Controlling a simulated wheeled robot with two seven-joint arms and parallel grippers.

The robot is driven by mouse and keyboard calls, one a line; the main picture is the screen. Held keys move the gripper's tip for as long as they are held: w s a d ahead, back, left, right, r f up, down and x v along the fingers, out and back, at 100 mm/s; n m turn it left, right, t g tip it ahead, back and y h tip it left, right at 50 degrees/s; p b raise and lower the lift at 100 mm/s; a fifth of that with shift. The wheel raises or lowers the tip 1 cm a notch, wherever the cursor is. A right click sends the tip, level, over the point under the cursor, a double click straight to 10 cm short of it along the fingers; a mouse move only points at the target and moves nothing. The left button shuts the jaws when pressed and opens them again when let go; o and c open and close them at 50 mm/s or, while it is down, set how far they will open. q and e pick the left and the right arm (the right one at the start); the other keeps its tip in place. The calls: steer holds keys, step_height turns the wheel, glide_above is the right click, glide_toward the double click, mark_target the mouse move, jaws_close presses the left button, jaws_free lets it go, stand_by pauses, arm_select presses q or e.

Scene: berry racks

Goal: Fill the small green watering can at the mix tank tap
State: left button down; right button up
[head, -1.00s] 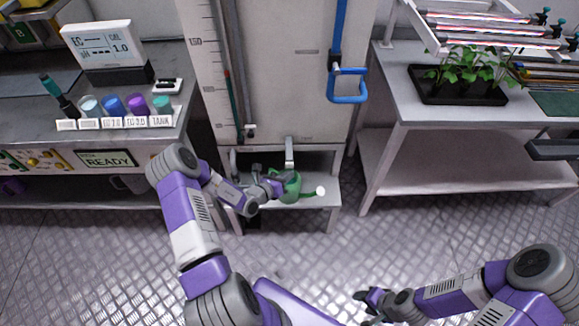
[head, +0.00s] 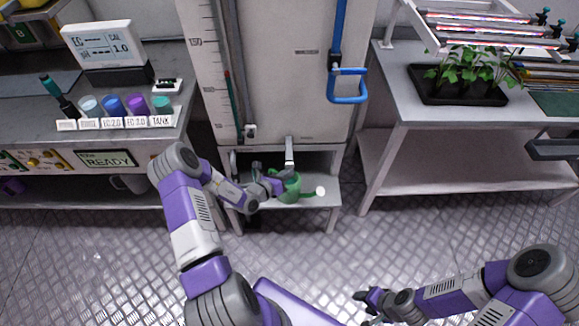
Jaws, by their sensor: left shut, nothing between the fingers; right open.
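The small green watering can (head: 291,191) stands on the low shelf under the mix tank (head: 285,75). Its spout and pale round rose point right. The tank's tap (head: 289,150) comes down from the tank's lower edge, just above the can. Whether water runs is too small to tell. My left gripper (head: 277,187) is at the can's left side, shut with nothing seen between its fingers; whether it touches the can is unclear. My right gripper (head: 367,301) is open and empty, low over the floor at the bottom of the view.
A blue pipe with a blue handle (head: 348,99) runs down the tank's front right. A left bench (head: 40,135) holds a meter and several small cups. A right table (head: 395,105) holds a black seedling tray (head: 440,99). The metal floor between is clear.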

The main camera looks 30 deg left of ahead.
arm_select(q)
steer(key=shift+w+a, duration=0.3)
steer(key=shift+w, duration=0.2)
stand_by(1.5)
stand_by(2.5)
steer(key=shift+s+d+p, duration=0.5)
steer(key=shift+s, duration=0.35)
steer(key=s+d, duration=0.1)
steer(key=s+p, duration=0.1)
steer(key=s, duration=0.1)
steer(key=s+d+p, duration=0.1)
steer(key=shift+s+d, duration=0.15)
steer(key=shift+d, duration=0.2)
